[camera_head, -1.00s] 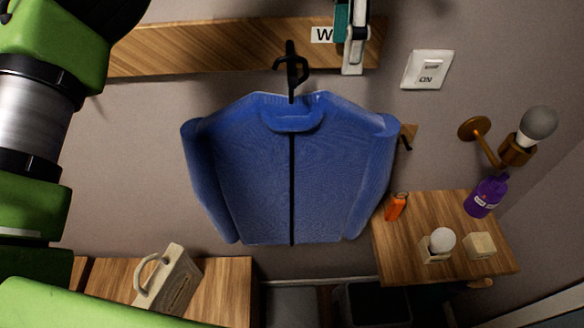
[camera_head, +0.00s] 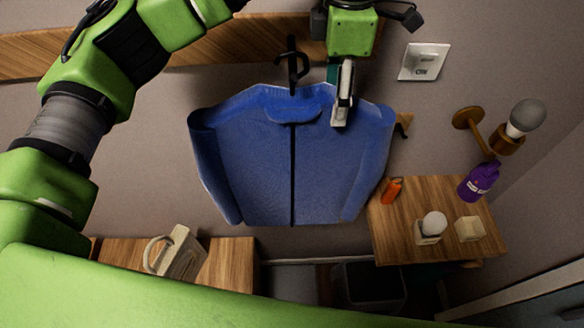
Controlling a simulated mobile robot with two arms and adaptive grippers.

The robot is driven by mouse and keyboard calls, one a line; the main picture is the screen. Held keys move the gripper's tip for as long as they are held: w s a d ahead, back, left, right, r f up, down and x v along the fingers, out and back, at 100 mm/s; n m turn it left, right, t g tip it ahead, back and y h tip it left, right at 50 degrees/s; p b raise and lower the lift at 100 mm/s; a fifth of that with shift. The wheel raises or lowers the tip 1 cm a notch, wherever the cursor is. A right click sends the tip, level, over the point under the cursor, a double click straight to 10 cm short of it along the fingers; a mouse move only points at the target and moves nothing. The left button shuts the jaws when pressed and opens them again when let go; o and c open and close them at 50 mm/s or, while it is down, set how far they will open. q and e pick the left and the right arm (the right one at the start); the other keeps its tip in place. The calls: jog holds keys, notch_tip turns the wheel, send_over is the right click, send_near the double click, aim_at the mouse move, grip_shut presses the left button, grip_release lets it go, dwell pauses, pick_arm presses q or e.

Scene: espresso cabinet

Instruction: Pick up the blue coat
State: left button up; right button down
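The blue coat (camera_head: 250,165) hangs on a black hanger (camera_head: 293,62) against the wall, in the middle of the head view. Its front faces me, with a dark line down the centre. My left arm rises on the left and leaves the top edge. My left gripper (camera_head: 342,95) comes down from the top, in front of the coat's upper right part beside the collar. Its fingers are seen edge-on, so I cannot tell whether they are open or touch the cloth. My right gripper is not visible.
A wooden rail (camera_head: 220,45) runs along the wall above. A wall lamp (camera_head: 508,135) and a switch (camera_head: 424,62) are at right. A wooden table (camera_head: 400,240) below holds a purple bottle (camera_head: 478,182) and an orange item (camera_head: 392,190).

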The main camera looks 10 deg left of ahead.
pick_arm(q)
jog(key=shift+f, duration=1.1)
grip_shut()
jog(key=shift+r, duration=0.1)
jog(key=shift+w, duration=0.1)
